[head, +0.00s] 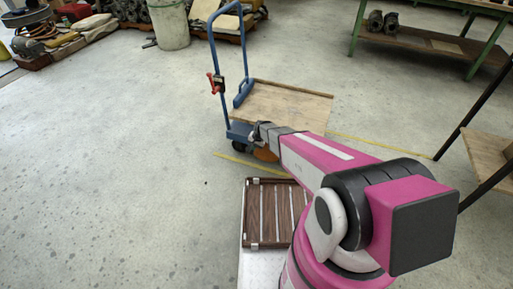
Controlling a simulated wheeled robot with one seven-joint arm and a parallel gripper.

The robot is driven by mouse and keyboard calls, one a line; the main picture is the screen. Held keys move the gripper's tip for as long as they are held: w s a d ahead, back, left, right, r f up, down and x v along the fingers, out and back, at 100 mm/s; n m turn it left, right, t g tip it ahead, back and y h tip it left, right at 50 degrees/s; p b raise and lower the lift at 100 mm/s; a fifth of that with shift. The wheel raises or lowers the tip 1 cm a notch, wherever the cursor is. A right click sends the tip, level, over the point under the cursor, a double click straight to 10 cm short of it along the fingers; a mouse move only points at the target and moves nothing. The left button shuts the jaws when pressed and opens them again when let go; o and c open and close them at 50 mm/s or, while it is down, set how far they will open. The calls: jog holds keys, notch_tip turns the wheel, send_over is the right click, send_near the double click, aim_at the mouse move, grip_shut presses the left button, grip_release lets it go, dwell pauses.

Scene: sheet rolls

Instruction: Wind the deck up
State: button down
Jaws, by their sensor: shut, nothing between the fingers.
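A blue trolley (214,54) with a tall hooped handle stands ahead of me. Its deck (285,104) is a flat, pale wooden board, low above the floor. A small red part with a black block (216,83) sits on the handle's left upright; whether it is a crank I cannot tell. My gripper (254,137) is at the deck's near left corner, shut and empty. It is small and dark here, and I cannot tell whether it touches the trolley. An orange-brown rounded thing (266,154) shows just below it, partly hidden by my arm.
A dark slatted wooden rack (254,212) lies close in front of me. Green-legged workbenches (430,45) stand at the back right, a black-legged table (486,155) at the right. A bin (170,25) and clutter line the back left. The left floor is clear.

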jog(key=a+f+h, duration=0.1)
jog(key=h, duration=0.1)
jog(key=w+a+f+g+h, duration=0.1)
jog(key=f+h, duration=0.1)
jog(key=shift+a+f, duration=0.2)
jog(key=shift+f, duration=0.1)
dwell(0.6)
jog(key=shift+r, duration=0.1)
notch_tip(320, 180, up, 14)
jog(key=a, duration=0.2)
jog(key=shift+w+a, duration=0.2)
jog(key=shift+w, duration=0.2)
